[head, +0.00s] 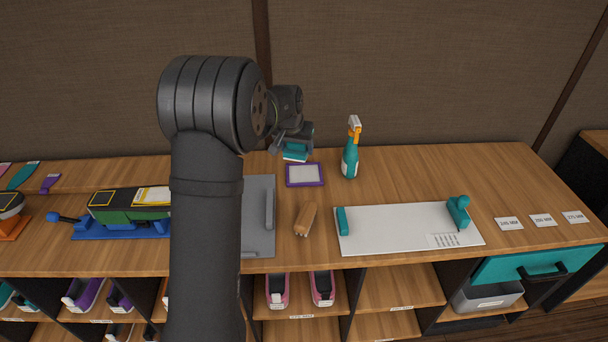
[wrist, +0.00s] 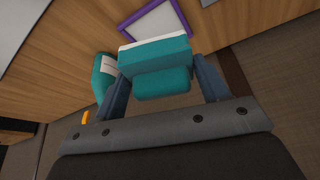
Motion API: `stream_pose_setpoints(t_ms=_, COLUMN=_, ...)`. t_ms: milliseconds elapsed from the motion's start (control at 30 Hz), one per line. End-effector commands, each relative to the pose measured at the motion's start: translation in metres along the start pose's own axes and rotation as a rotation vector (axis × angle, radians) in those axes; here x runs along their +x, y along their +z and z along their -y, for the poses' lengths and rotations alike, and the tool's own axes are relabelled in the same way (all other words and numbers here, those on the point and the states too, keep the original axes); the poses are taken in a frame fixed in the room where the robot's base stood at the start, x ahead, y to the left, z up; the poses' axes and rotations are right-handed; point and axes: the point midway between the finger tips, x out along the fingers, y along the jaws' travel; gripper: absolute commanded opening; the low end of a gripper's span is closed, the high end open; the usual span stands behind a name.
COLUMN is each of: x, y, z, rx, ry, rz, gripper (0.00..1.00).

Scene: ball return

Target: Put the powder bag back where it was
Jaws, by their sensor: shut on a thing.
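The powder bag (wrist: 158,62) is a teal block with a white edge, held between the two fingers of my gripper (wrist: 160,75) in the wrist view. In the head view the bag (head: 295,152) shows below my gripper (head: 294,140), near the back edge of the bench. It appears just behind a purple-rimmed white tray (head: 304,184). The tray (wrist: 128,25) also shows just past the bag in the wrist view. I cannot tell whether the bag touches the bench. The far side of the bag is hidden.
A teal spray bottle (head: 350,163) with an orange neck stands right of the tray, close to the bag. A brown brush (head: 306,218), a grey mat (head: 259,240) and a white board (head: 395,230) lie nearer the front. Bare wood (head: 420,175) is clear at the back right.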

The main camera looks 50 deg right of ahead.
Motion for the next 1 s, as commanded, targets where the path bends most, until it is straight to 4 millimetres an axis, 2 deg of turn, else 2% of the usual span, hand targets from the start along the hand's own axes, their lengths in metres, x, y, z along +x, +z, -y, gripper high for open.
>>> stream_pose_setpoints(t_ms=33, x=0.007, y=-0.004, z=-0.025, rx=0.022, ry=0.009, rz=-0.001, gripper=0.49)
stream_pose_setpoints(t_ms=100, x=0.014, y=-0.007, z=-0.052, rx=0.04, ry=0.018, rz=-0.003, gripper=0.49)
stream_pose_setpoints(t_ms=200, x=0.021, y=-0.009, z=-0.082, rx=0.061, ry=0.026, rz=-0.005, gripper=0.49)
stream_pose_setpoints(t_ms=300, x=0.025, y=-0.01, z=-0.101, rx=0.073, ry=0.032, rz=-0.006, gripper=0.49)
stream_pose_setpoints(t_ms=400, x=0.03, y=-0.011, z=-0.107, rx=0.077, ry=0.034, rz=-0.007, gripper=0.49)
stream_pose_setpoints(t_ms=467, x=0.035, y=-0.012, z=-0.102, rx=0.077, ry=0.034, rz=-0.006, gripper=0.49)
stream_pose_setpoints(t_ms=567, x=0.05, y=-0.015, z=-0.085, rx=0.074, ry=0.034, rz=-0.006, gripper=0.49)
stream_pose_setpoints(t_ms=800, x=0.089, y=-0.025, z=-0.035, rx=0.075, ry=0.034, rz=-0.007, gripper=0.49)
stream_pose_setpoints(t_ms=1000, x=0.109, y=-0.03, z=-0.01, rx=0.077, ry=0.035, rz=-0.008, gripper=0.49)
